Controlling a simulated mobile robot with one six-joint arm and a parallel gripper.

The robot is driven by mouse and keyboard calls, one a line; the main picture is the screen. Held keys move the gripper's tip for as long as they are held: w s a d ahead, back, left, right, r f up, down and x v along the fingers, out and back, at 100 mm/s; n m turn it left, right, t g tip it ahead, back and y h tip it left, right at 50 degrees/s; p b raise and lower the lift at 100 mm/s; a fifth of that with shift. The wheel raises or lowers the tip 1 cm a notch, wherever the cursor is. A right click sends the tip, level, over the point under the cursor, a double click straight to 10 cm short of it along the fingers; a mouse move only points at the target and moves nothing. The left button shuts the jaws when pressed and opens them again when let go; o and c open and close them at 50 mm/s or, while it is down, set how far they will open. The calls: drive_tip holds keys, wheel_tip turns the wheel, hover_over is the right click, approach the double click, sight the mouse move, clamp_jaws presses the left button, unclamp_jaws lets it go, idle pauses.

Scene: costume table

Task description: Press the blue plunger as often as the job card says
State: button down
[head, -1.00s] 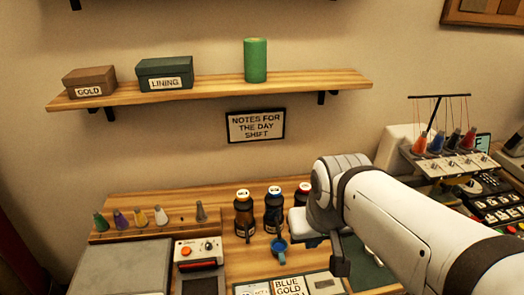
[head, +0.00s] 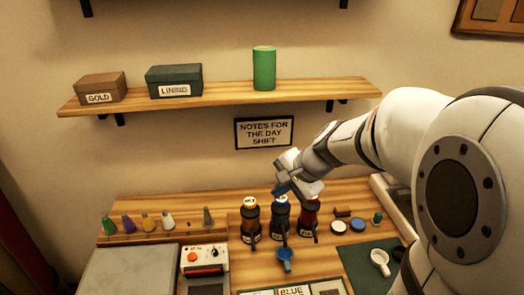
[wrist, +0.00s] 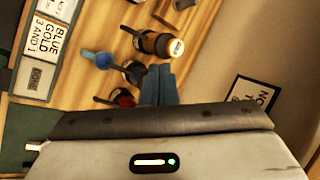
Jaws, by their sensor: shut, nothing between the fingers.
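Three dark pump bottles stand in a row on the table. The left bottle (head: 250,222) has a white and orange top. The middle bottle (head: 280,217) has a blue top, mostly hidden by my fingers. The right bottle (head: 308,220) is reddish. My gripper (head: 282,188) is shut and empty, its blue fingertips at the top of the middle bottle; I cannot tell whether they touch. In the wrist view the fingers (wrist: 158,84) cover that top. A small blue cup (head: 285,256) stands in front of the middle bottle. The job card (wrist: 45,38) reads "BLUE GOLD 3 AND 1".
A control box (head: 203,259) with a red button and several coloured cones stand to the left. A white cup (head: 380,260) sits on a green mat (head: 360,272) at the right. Above are a sign (head: 264,133) and a shelf (head: 220,100) with boxes and a green cylinder.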

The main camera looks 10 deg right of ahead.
drive_tip(key=w+d+f+m+t+y, duration=0.1)
drive_tip(key=w+d+m, duration=0.3)
drive_tip(key=w+m, duration=0.4)
drive_tip(key=w+f+t+p, duration=0.1)
drive_tip(key=w, duration=0.2)
drive_tip(key=shift+t, duration=0.3)
drive_tip(key=shift+f, duration=0.1)
drive_tip(key=b, duration=0.7)
hover_over(285, 199)
wheel_tip(285, 199, down, 8)
drive_tip(key=shift+r, duration=0.1)
drive_tip(key=shift+f+b, duration=0.3)
drive_tip(key=shift+f, duration=0.15)
drive_tip(key=shift+f, duration=0.1)
idle(0.5)
drive_tip(key=shift+f+b, duration=0.3)
drive_tip(key=shift+b, duration=0.25)
